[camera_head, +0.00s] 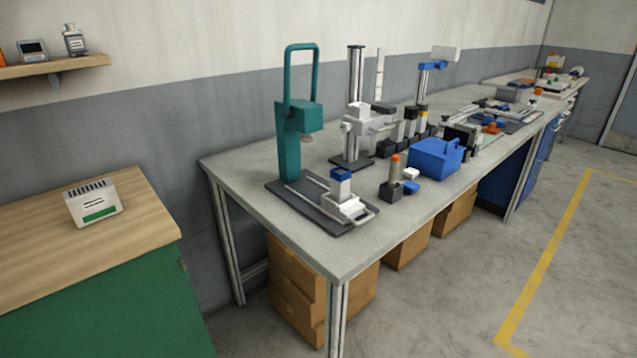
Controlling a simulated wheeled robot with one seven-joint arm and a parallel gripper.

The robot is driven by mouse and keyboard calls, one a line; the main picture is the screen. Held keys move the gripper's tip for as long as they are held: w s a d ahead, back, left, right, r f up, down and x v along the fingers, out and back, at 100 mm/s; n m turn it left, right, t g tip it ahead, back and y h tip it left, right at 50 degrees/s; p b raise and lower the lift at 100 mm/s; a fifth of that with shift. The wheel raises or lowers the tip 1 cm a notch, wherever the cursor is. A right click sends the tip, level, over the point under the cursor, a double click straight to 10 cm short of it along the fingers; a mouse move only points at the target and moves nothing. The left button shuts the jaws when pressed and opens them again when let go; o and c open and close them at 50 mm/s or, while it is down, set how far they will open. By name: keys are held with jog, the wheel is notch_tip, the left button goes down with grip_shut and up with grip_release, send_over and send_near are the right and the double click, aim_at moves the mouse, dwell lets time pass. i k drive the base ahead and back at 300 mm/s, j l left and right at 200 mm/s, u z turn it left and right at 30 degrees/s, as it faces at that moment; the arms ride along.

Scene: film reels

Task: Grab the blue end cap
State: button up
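A small blue cap-like piece (342,173) sits on top of a pale block in the white fixture (347,206), on the dark base plate of the green press. A second small blue piece (411,187) lies on the grey workbench (262,200), beside a dark grey part with an orange top (394,178). I cannot tell for sure which of these is the blue end cap. My gripper is not in view.
The green press (288,140) stands at the bench's near end. A blue box (435,158) and several devices stand further along. Cardboard boxes (297,290) are under the bench. A wood-topped green cabinet (130,225) is at left. The floor at right is clear.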

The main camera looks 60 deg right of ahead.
aim_at(410, 187)
jog(key=z, duration=1.45)
jog(key=i+l, duration=0.25)
jog(key=l, duration=0.2)
jog(key=i+l+z, duration=0.15)
jog(key=l, duration=0.25)
jog(key=i, duration=0.05)
